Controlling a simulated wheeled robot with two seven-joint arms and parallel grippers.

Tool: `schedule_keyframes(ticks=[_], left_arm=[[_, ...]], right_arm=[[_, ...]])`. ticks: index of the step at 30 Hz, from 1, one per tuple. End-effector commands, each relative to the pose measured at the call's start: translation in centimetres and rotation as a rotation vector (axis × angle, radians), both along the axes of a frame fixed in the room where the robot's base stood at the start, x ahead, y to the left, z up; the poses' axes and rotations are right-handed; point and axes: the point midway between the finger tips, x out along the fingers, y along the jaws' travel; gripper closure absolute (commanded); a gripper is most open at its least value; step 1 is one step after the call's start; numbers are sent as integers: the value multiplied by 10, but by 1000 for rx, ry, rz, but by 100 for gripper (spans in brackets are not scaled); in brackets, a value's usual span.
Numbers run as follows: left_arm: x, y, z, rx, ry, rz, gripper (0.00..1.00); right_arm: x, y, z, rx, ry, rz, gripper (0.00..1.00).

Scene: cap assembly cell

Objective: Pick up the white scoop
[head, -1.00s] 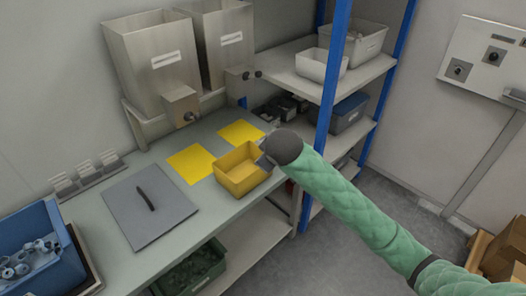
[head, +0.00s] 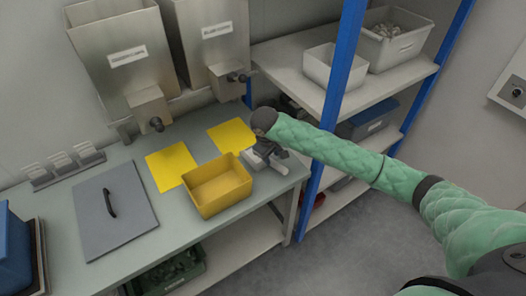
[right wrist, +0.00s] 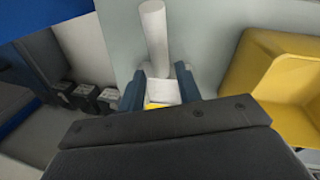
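The white scoop (head: 254,161) lies at the right end of the grey-green table, beside the yellow bin (head: 218,186), partly hidden under my right gripper (head: 270,156). In the right wrist view, the scoop's round white handle (right wrist: 153,35) points away from me. A flatter white part of it shows between the two blue-grey fingertips of the right gripper (right wrist: 160,80). The fingers are apart, one on each side of that part, and do not look closed on it. My left gripper is not in view.
Yellow mats (head: 171,163) lie behind the bin. Steel hoppers (head: 128,58) stand behind the table. A blue shelf post (head: 340,70) rises close to my right arm. The shelf holds white bins (head: 332,72).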

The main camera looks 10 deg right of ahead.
Motion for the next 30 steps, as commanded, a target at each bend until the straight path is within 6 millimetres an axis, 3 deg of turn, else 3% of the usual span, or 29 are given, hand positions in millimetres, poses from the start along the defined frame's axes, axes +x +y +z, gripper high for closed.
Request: schedule_keyframes(ticks=[12, 30], left_arm=[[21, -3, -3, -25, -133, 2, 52], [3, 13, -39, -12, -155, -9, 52]], right_arm=[[-10, -2, -4, 9, 46, -123, 66], [-2, -11, -46, 10, 44, -133, 66]])
